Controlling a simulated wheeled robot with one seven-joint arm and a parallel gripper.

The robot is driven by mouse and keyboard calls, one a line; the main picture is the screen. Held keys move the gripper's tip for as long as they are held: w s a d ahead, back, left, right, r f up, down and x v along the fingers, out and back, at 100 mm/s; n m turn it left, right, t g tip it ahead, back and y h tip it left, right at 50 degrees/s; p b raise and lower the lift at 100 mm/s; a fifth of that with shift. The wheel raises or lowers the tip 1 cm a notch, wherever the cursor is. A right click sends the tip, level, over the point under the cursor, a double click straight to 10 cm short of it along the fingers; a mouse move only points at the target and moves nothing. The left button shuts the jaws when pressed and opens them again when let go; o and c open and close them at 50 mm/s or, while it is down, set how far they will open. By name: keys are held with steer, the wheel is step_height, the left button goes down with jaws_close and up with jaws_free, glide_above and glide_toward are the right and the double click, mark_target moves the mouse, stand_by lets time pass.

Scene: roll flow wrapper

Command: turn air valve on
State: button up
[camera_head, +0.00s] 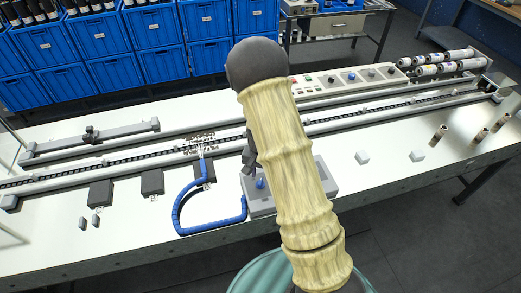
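A grey block (262,205) near the table's front edge bears a small blue knob (260,184), which looks like the air valve. A blue hose (178,214) loops from the block's left side up to a dark box. My cream arm crosses the middle of the view and hides the middle of the block. A dark part that looks like my gripper (248,156) shows at the arm's left side, just above the blue knob in the picture. Its fingers are mostly hidden, and I cannot tell whether it touches the knob. The knob's on or off position is too small to tell.
A long conveyor rail (340,122) runs across the white table (350,190). Behind it stands a control panel (330,86) with buttons. Dark boxes (101,193) lie to the left. White cubes (362,157) and metal cylinders (439,135) stand to the right. Blue crates (160,62) stand behind.

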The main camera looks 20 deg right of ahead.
step_height(320, 180, up, 15)
steer(key=shift+f+b, duration=0.15)
steer(key=shift+b, duration=0.3)
steer(key=s+r+n+t, duration=0.2)
steer(key=s+n, duration=0.4)
steer(key=s, duration=0.9)
steer(key=shift+a+r+t, duration=0.3)
steer(key=shift+r, duration=0.15)
